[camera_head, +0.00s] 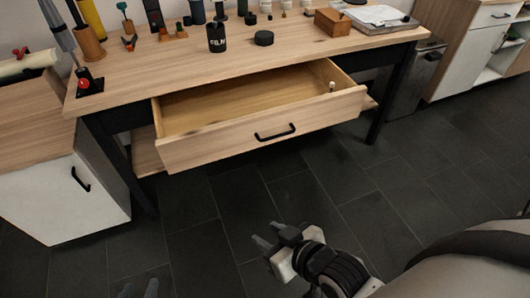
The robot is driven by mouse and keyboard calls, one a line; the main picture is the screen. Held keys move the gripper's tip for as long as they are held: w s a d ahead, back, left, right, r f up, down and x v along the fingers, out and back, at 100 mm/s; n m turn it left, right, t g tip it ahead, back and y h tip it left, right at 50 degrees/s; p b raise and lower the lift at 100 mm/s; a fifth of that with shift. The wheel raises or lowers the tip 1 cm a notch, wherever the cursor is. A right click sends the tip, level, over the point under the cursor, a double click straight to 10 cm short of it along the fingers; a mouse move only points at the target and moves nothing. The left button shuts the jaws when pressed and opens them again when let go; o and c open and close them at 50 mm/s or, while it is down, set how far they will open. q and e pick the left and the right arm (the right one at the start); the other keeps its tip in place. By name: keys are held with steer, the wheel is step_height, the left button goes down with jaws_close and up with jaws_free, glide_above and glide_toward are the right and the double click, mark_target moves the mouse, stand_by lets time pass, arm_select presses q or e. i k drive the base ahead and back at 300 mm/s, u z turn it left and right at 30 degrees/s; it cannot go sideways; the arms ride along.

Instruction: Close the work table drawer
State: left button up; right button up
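The work table (130,70) has a light wood top and black legs. Its drawer (215,148) is pulled well out toward me. The drawer front is light wood with a black bar handle (275,133). The drawer's inside shows as mostly bare, with a small pale object (332,87) near its right side. My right gripper (267,235) is open and empty, low in front of the drawer and apart from it. Only the fingertips of my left gripper (139,290) show at the bottom edge. They are spread apart, with nothing visible between them.
On the tabletop stand a black cup (216,38), a round black item (263,38), a wooden box (332,22) and a clipboard (376,16). A white cabinet (65,200) is at left, another (465,60) at right. Dark tiled floor (200,215) before the drawer is clear.

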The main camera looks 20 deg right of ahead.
mark_target(197, 126)
steer(key=z, duration=0.75)
steer(key=i, duration=0.95)
steer(key=u, duration=0.1)
steer(key=k, duration=0.7)
steer(key=z, duration=0.65)
steer(key=i, duration=0.65)
steer(key=u, duration=0.55)
